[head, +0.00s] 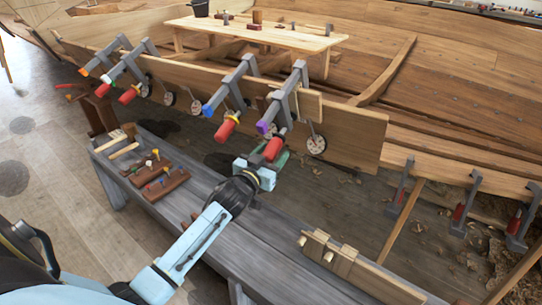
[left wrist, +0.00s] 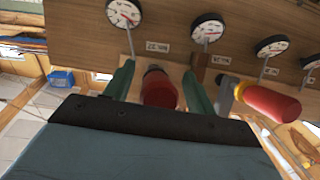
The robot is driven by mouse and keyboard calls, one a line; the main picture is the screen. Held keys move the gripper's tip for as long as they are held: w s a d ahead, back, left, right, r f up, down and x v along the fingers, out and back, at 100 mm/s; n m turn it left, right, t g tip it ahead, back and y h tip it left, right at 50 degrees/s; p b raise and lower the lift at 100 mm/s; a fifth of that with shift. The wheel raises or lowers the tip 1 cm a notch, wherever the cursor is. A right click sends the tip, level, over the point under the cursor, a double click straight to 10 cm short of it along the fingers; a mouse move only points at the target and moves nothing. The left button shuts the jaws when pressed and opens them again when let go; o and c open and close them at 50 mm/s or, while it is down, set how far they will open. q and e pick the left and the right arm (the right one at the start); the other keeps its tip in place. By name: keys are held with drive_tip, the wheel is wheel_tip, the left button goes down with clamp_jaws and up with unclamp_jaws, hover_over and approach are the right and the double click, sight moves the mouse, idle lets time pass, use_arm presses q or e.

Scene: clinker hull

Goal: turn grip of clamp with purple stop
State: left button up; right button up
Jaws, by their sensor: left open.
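The clamp with the purple stop (head: 265,127) is the rightmost of several grey clamps along the upper edge of the plank. Its red grip (head: 274,148) points down toward my left gripper (head: 268,163). In the left wrist view the red grip (left wrist: 158,90) sits between the two green fingers of my left gripper (left wrist: 160,92). The fingers are open, with a finger on each side of the grip and small gaps showing. Part of the grip is hidden behind the gripper's dark body. My right gripper is not in view.
A neighbouring clamp with a blue stop (head: 208,110) has its own red grip, which shows close to my right finger in the left wrist view (left wrist: 270,102). Round dials (head: 317,144) hang along the plank (head: 355,140). A grey bench (head: 265,235) lies below my arm.

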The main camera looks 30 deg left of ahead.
use_arm(q)
drive_tip(key=c, duration=1)
use_arm(e)
drive_tip(key=shift+s, duration=0.1)
use_arm(q)
drive_tip(key=shift+m+y, duration=0.6)
drive_tip(key=shift+a+m+y, duration=0.1)
drive_tip(key=shift+m+y, duration=0.2)
drive_tip(key=shift+m, duration=0.1)
drive_tip(key=m+y+b, duration=0.2)
drive_tip(key=m, duration=0.1)
drive_tip(key=shift+a+y+b, duration=0.2)
drive_tip(key=shift+y+b, duration=0.2)
drive_tip(key=shift+r+b, duration=0.1)
drive_tip(key=shift+b, duration=0.2)
use_arm(e)
drive_tip(key=w+a+r, duration=0.1)
drive_tip(key=w+r, duration=0.1)
drive_tip(key=w, duration=0.7)
drive_tip(key=shift+w+a+r+t, duration=0.2)
drive_tip(key=shift+a+r+t, duration=0.05)
drive_tip(key=shift+r+t, duration=0.15)
